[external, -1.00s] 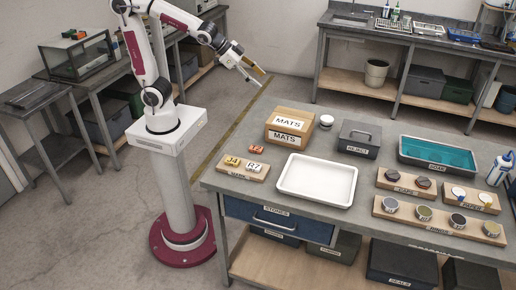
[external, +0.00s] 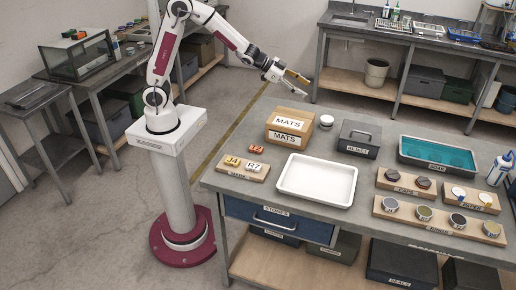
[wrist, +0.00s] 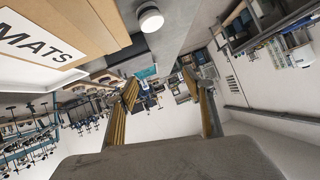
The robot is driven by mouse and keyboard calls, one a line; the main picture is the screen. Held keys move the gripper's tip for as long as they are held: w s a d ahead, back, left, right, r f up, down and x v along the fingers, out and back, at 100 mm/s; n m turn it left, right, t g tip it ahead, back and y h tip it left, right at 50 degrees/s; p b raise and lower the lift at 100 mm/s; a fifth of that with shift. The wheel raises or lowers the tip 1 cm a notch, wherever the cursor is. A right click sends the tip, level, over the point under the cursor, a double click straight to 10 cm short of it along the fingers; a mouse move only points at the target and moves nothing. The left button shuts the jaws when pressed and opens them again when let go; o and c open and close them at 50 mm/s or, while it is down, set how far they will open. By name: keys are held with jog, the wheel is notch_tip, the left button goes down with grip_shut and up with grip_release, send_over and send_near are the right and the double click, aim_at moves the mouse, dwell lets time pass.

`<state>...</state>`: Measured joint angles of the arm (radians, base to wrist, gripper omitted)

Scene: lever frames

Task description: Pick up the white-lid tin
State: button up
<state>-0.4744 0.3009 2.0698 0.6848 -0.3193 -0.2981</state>
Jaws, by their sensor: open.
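The white-lid tin (external: 326,121) is a small round tin standing upright on the table, just right of the MATS boxes near the back edge.
A dark lidded case (external: 359,140) stands to the right. A white tray (external: 317,204) lies in front. A teal-filled tub (external: 437,166) is further right.

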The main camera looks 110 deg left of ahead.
jog(key=w+a+f+t+h, duration=0.1)
jog(key=w+a+f, duration=0.25)
jog(key=f, duration=0.35)
jog(key=t+h, duration=0.1)
jog(key=h, duration=0.2)
send_near(324, 118)
jog(key=shift+w+f+m, duration=0.15)
jog(key=shift+w+m, duration=0.25)
jog(key=shift+w, duration=0.65)
jog(key=shift+s+d+f, duration=0.15)
jog(key=shift+f, duration=0.55)
jog(key=shift+x, duration=1.35)
jog(key=shift+a+x, duration=0.2)
jog(key=shift+x, duration=2.35)
jog(key=shift+f, duration=0.1)
jog(key=c, duration=1)
